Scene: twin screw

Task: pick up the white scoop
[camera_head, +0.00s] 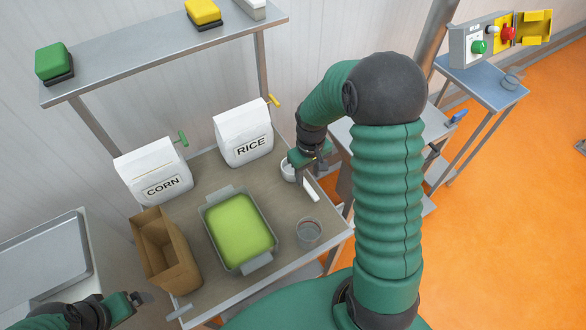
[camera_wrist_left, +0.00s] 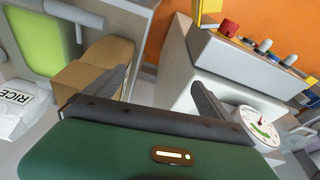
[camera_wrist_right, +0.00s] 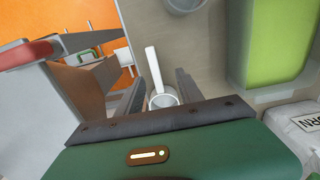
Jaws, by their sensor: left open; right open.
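The white scoop (camera_head: 311,191) lies on the table's right side, its handle toward the front right. My right gripper (camera_head: 304,163) is over it, covering part of it in the head view. In the right wrist view the scoop (camera_wrist_right: 154,70) shows between the two open fingers of my right gripper (camera_wrist_right: 158,92), with its round bowl close to them. I cannot tell whether the fingers touch it. My left gripper (camera_head: 140,299) is open and empty at the lower left, away from the scoop. Its spread fingers show in the left wrist view (camera_wrist_left: 165,88).
A green-filled tray (camera_head: 205,217), a clear cup (camera_head: 308,233), a brown box (camera_head: 182,268), a CORN bag (camera_head: 150,170) and a RICE bag (camera_head: 243,133) stand on the table (camera_head: 285,222). A shelf (camera_head: 150,58) runs above the back.

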